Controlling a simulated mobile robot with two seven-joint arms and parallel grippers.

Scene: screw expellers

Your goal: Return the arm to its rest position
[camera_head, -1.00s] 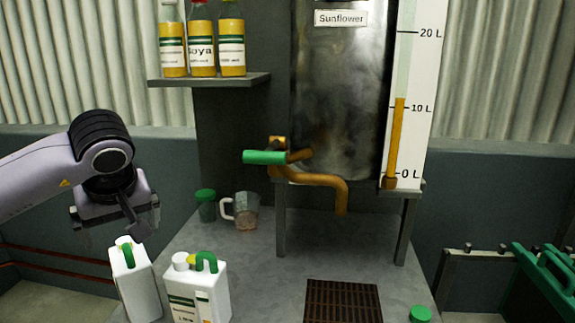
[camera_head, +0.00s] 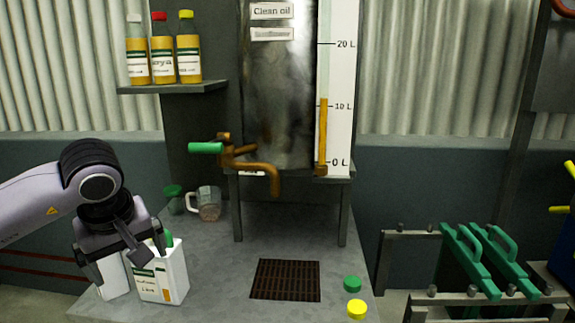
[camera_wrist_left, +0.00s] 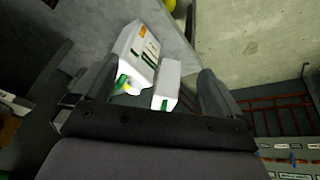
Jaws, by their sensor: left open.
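My left gripper (camera_head: 120,264) is open and empty, at the lower left of the head view. It hangs in front of two white jugs at the table's left end. The labelled jug (camera_head: 167,284) has a green handle and is partly covered by the gripper. The left wrist view shows the labelled jug (camera_wrist_left: 140,48) and the smaller-looking jug (camera_wrist_left: 166,84) beyond the open fingers. I cannot tell whether the fingers touch them. My right gripper is not in view.
On the grey table (camera_head: 215,260) are a glass mug (camera_head: 208,204), a green-lidded jar (camera_head: 174,203), a floor-like grate (camera_head: 285,280), a green cap (camera_head: 352,283) and a yellow cap (camera_head: 356,309). A metal tank (camera_head: 280,110) with a tap stands behind. A shelf (camera_head: 175,88) holds three bottles.

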